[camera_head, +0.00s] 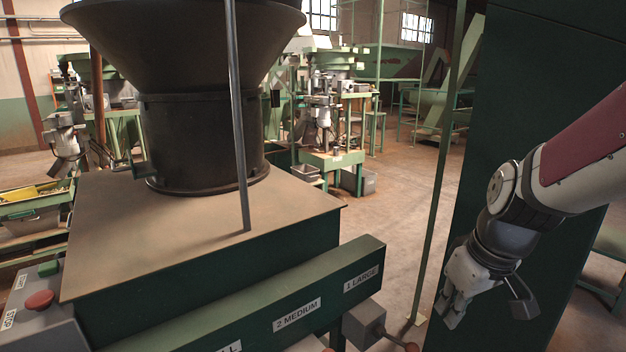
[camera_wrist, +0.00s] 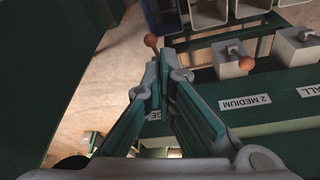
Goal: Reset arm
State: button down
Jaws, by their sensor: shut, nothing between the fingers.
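My gripper (camera_head: 446,312) hangs at the right in the head view, beyond the right end of the labelled green beam and in front of a tall dark green panel. In the wrist view my gripper (camera_wrist: 160,72) has its two green-padded fingers together at the tips, with nothing between them. The fingertips show beside a reddish lever knob (camera_wrist: 151,40); whether they touch it, I cannot tell. My arm comes in from the right edge of the head view, bent down at the wrist.
A green beam (camera_head: 240,300) carries labels "2 MEDIUM" and "1 LARGE", with a lever box (camera_head: 364,324) below. A dark hopper (camera_head: 200,110) stands on a table. A red stop button (camera_head: 39,300) is at left. Grey bins (camera_wrist: 207,14) show in the wrist view. Floor (camera_head: 400,190) behind is open.

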jog(key=s+a+r+m+t, duration=0.1)
jog(key=s+r+m, duration=0.1)
jog(key=s+r, duration=0.2)
jog(key=s+a+r+m+t, duration=0.1)
jog(key=s+r, duration=0.3)
jog(key=s, duration=0.7)
jog(key=shift+s+a+r+m+h, duration=0.15)
jog(key=shift+a+r+m+h, duration=0.25)
jog(key=shift+a, duration=0.4)
